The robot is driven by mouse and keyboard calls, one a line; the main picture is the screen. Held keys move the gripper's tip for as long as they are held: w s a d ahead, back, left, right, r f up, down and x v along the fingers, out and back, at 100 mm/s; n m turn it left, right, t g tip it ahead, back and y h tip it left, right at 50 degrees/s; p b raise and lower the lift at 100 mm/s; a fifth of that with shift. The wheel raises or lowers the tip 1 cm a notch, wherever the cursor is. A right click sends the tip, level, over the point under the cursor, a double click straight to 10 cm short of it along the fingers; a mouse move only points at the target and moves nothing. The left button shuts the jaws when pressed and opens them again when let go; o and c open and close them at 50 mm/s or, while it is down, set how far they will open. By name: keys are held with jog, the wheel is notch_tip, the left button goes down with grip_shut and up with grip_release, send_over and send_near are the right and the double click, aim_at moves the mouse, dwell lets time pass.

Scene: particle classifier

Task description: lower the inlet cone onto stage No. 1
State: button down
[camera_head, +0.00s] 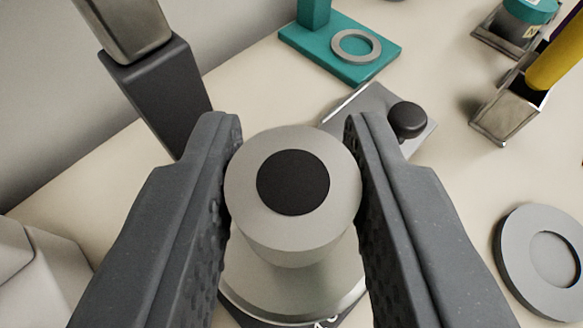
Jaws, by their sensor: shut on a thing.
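The inlet cone (245,205), a light grey round piece with a black round opening or cap on top, stands upright between the two dark finger pads of my gripper (292,160). My gripper is shut on its sides. Below it a wider, pale metal round part (290,280) flares out, with a dark edge and small white marks at the bottom of the picture. I cannot tell whether this wider part belongs to the cone or to the stage under it, or whether there is a gap. No stage number is readable.
A teal stand with a grey ring (356,46) is at the back. A metal plate with a black knob (408,120) lies behind the right finger. A grey ring disc (541,262) lies at right. Metal holders (497,112), one with a yellow-handled thing, stand at back right.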

jog(key=shift+f, duration=0.45)
dwell(0.9)
jog(key=c, duration=1)
grip_release()
jog(key=shift+c, duration=0.2)
jog(key=shift+s, duration=0.1)
